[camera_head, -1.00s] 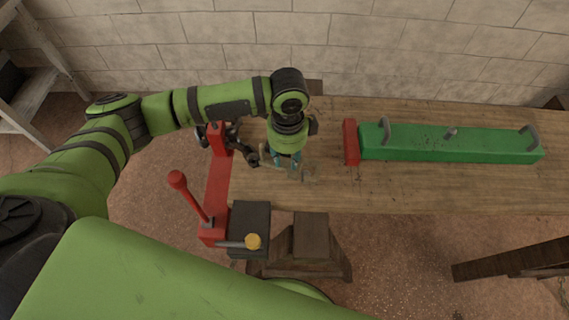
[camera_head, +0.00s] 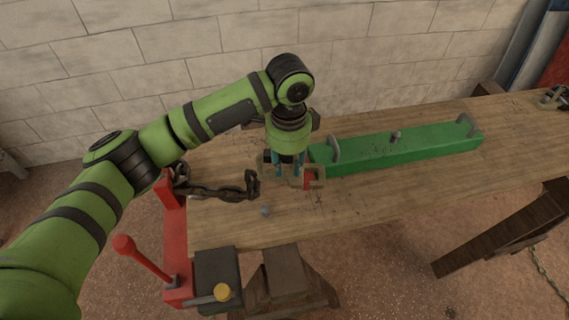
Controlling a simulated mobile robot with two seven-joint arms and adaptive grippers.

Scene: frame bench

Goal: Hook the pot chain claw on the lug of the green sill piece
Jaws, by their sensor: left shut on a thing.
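The green sill piece (camera_head: 425,148) lies along the back of the wooden bench, its red end mostly hidden behind my left gripper. It bears a grey upright hook-shaped part (camera_head: 333,151) near its left end, a small grey stub (camera_head: 395,137) in the middle and another upright (camera_head: 466,125) at the right. I cannot tell which is the lug. A dark chain (camera_head: 215,192) runs from the red post toward my left gripper. My left gripper (camera_head: 289,174), pointing down, is shut on a grey-brown piece, apparently the claw (camera_head: 317,177), beside the red end. My right gripper is out of view.
A red stand with a lever (camera_head: 145,258) and a dark block (camera_head: 217,276) are at the bench's left front corner. The bench front (camera_head: 370,210) is clear. A block wall stands behind.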

